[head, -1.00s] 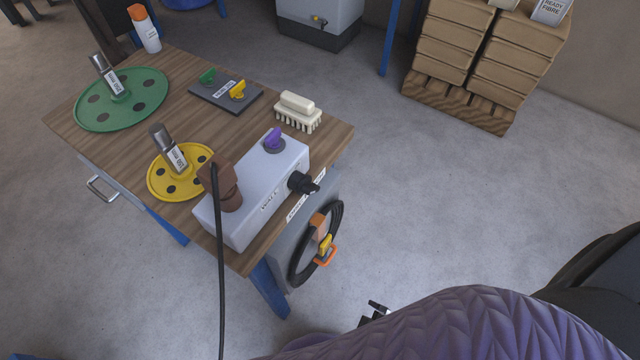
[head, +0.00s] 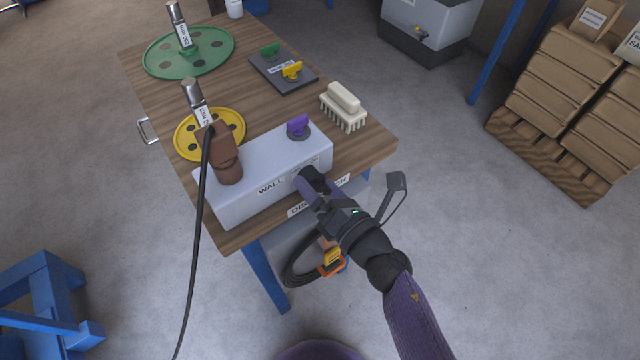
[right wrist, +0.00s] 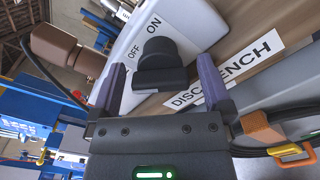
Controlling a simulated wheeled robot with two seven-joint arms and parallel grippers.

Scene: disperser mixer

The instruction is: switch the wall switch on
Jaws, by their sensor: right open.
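The wall switch is a black rotary knob (right wrist: 158,55) on the front of a white box (head: 245,190) marked "WALL". In the right wrist view, OFF and ON labels are printed beside the knob; I cannot tell which one it points to. My right gripper (right wrist: 161,66) is open, with its two purple fingers on either side of the knob. I cannot tell whether they touch it. In the head view, my right gripper (head: 308,186) is at the box front and partly hides the knob (head: 313,174). My left gripper is not in view.
A brown plug (head: 221,155) with a black cable sits at the box's left end. A purple knob (head: 298,125) is on top. Yellow (head: 222,120) and green (head: 205,48) discs and a brush (head: 343,105) lie on the bench. A coiled cable (head: 300,262) hangs below.

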